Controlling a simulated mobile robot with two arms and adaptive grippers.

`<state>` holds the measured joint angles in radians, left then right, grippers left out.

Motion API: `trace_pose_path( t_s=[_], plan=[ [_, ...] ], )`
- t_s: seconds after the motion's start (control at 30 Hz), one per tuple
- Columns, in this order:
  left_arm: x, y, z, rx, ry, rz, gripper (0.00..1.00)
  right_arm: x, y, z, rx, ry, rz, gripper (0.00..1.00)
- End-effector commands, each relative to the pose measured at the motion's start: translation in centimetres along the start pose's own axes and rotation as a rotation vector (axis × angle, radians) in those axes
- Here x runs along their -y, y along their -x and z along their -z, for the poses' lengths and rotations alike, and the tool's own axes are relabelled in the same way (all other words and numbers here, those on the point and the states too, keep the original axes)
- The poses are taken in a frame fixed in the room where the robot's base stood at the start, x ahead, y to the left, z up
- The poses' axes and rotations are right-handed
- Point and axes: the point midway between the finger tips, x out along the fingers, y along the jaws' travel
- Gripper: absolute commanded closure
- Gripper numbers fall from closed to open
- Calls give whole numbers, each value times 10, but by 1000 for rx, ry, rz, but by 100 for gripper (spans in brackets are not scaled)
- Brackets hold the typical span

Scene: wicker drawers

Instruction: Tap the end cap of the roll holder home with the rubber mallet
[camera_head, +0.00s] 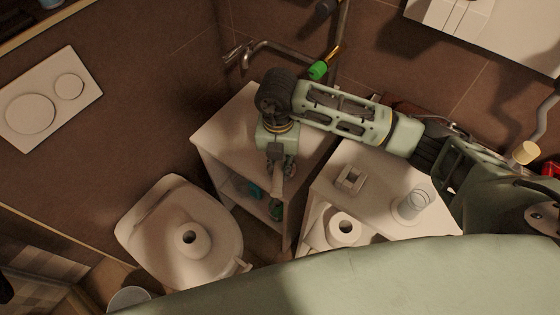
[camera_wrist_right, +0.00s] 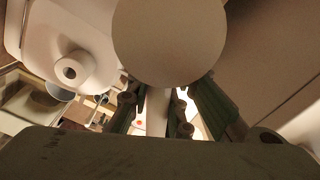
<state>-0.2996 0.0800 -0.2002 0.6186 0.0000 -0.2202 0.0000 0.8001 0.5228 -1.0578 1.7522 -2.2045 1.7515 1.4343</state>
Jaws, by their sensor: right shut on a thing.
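My left gripper is not in view.
A toilet (camera_head: 150,225) with a paper roll (camera_head: 189,238) on its lid stands at left. A second low cabinet (camera_head: 375,195) bears a small square frame (camera_head: 350,179) and a glass (camera_head: 413,203).

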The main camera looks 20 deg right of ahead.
Motion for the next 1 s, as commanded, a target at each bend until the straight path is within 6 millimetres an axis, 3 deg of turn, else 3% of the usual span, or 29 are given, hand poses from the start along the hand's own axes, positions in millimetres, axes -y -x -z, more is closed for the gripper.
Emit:
trace_pose_path(
  t_s=[0.03,0.17,0.7,0.87,1.0],
  plan=[
    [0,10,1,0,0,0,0,0,13,-1,3,0,-2,100],
    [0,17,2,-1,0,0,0,0,24,-1,2,-1,-1,100],
    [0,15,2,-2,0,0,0,0,24,0,0,0,-2,100],
    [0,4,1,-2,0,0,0,0,11,0,0,0,-2,100],
    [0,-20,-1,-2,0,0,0,0,-18,0,0,0,-1,100]
  ],
)
